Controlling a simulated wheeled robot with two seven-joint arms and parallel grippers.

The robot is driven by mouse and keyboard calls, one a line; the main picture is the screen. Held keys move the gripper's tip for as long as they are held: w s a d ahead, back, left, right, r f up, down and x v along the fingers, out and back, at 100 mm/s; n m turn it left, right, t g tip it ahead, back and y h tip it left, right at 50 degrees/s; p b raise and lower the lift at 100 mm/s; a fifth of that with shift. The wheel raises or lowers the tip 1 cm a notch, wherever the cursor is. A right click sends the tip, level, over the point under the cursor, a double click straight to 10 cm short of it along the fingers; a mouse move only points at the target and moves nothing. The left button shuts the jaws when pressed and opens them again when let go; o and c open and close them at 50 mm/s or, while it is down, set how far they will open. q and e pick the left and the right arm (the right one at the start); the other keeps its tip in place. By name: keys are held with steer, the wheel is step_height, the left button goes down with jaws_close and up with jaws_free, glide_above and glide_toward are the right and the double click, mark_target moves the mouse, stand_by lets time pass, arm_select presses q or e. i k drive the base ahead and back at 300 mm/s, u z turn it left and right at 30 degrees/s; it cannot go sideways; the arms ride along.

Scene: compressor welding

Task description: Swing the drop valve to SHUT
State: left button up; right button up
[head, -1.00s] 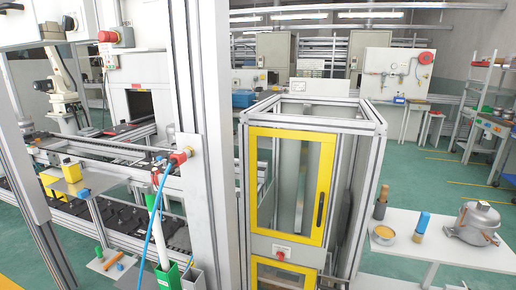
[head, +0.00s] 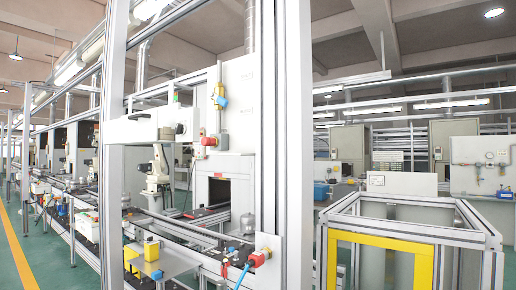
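No part is clearly marked as the drop valve, and I cannot read SHUT anywhere. A small yellow and blue fitting (head: 219,96) is high on the white machine housing, left of the thick aluminium post. Below it is a red and yellow knob-like part (head: 208,141). Lower down, a red and yellow fitting (head: 258,258) with a blue hose (head: 242,275) is fixed to the foot of the post. These parts are too small to tell any handle position. Neither of my grippers is in view.
The thick aluminium post (head: 297,150) stands close in front. A yellow-framed cabinet (head: 420,262) is at right. A conveyor line with a white robot arm (head: 158,168) runs back at left. Green floor with a yellow line (head: 15,240) is clear at far left.

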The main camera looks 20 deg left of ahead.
mark_target(224, 102)
steer(key=z, duration=0.75)
steer(key=k, duration=0.9)
steer(key=u, duration=0.15)
